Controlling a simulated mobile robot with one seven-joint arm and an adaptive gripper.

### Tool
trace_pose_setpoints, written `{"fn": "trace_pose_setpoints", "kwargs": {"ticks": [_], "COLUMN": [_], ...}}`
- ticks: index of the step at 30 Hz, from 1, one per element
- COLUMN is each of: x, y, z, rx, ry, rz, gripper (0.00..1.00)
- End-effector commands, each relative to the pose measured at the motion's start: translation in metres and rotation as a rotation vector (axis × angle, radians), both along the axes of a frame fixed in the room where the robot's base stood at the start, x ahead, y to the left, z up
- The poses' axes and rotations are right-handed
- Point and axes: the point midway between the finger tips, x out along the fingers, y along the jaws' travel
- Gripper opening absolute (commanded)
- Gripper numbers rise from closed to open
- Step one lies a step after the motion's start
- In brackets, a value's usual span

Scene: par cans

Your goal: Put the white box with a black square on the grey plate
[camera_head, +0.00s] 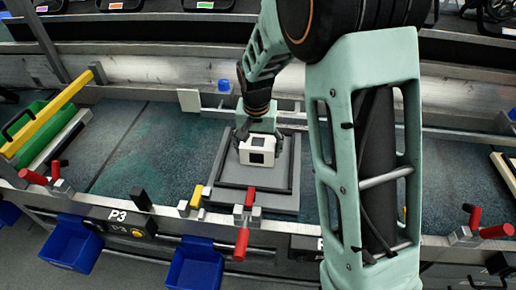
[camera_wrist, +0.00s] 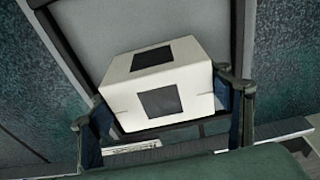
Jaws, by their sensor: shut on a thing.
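The white box with black squares (camera_head: 258,150) is over the grey plate (camera_head: 228,170) in the head view. In the wrist view the white box (camera_wrist: 162,84) shows a black square on its top and another on its side. My gripper (camera_head: 260,125) is shut on the box from above, and its two fingers (camera_wrist: 165,120) stand at the left and right of the box in the wrist view. The grey plate (camera_wrist: 165,22) lies below and behind the box there. I cannot tell whether the box touches the plate.
A green and yellow item (camera_head: 45,125) lies at the left. Blue bins (camera_head: 72,243) hang in front. The dark table is clear left of the plate.

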Motion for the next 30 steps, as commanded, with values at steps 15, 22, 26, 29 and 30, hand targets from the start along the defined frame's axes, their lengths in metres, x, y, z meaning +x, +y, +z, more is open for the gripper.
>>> {"fn": "trace_pose_setpoints", "kwargs": {"ticks": [15,22,26,29,30], "x": [0.0,-0.003,-0.007,-0.01,-0.012], "y": [0.0,0.001,0.002,0.003,0.003], "z": [0.0,0.031,0.06,0.081,0.089], "rx": [0.0,0.001,0.001,0.001,0.001], "ry": [0.001,-0.003,-0.003,-0.004,-0.003], "rz": [0.0,0.0,0.0,0.001,0.001], "gripper": [0.89,0.89,0.89,0.89,0.89]}}
